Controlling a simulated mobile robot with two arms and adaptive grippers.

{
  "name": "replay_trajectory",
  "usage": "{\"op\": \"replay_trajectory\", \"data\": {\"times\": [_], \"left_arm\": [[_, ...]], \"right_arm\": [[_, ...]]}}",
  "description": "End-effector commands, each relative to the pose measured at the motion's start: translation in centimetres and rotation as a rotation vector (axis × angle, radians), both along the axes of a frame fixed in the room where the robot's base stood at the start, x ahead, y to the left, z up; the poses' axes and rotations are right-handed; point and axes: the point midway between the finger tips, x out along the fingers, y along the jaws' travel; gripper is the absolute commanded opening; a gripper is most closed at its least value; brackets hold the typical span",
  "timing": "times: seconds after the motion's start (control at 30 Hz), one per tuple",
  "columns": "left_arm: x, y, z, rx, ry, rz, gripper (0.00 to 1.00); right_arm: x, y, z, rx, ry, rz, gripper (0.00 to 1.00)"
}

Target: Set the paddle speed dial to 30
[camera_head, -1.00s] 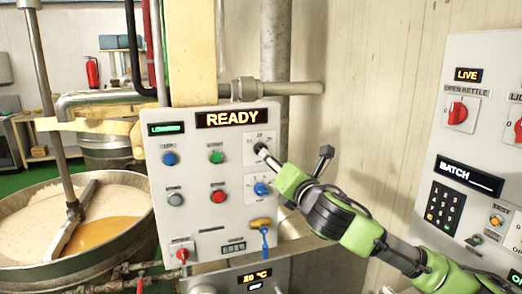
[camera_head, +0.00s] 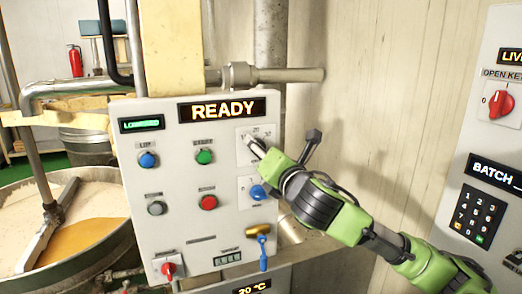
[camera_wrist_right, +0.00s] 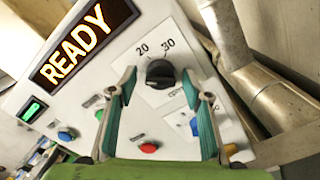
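The paddle speed dial is a black round knob (camera_wrist_right: 160,74) on a white label plate with 20 and 30 printed above it. Its pointer is too small to read. My right gripper (camera_wrist_right: 159,82) is open in the wrist view, one finger on each side of the knob with gaps showing. In the head view my right gripper (camera_head: 253,146) reaches the label plate at the panel's upper right and hides the knob. My left gripper is in neither view.
The control panel (camera_head: 217,125) has a READY display (camera_head: 222,110), several buttons, a blue knob (camera_head: 258,192) below the dial and a red switch (camera_head: 168,268). A kettle (camera_head: 85,262) stands left. Another panel (camera_head: 485,160) stands right, beyond my right arm.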

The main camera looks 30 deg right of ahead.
Motion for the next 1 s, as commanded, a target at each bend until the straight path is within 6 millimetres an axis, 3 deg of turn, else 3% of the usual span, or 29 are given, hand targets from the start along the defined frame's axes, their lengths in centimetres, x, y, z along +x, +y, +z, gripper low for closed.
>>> {"op": "replay_trajectory", "data": {"times": [0.03, 0.13, 0.17, 0.57, 1.0], "left_arm": [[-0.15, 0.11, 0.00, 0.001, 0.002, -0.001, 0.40], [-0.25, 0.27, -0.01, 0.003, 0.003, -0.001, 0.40], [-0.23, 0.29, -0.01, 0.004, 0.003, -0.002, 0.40], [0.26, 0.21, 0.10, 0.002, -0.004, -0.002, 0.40], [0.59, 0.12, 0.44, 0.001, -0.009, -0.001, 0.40]], "right_arm": [[0.00, 0.00, 0.00, 0.000, 0.000, 0.000, 0.35], [0.01, 0.01, 0.01, 0.000, 0.000, 0.000, 0.09], [0.01, 0.01, 0.01, 0.000, 0.000, 0.000, 0.06], [0.04, -0.02, 0.03, 0.051, -0.012, 0.000, 0.06], [0.03, -0.07, 0.10, 0.375, -0.092, 0.000, 0.06]]}}
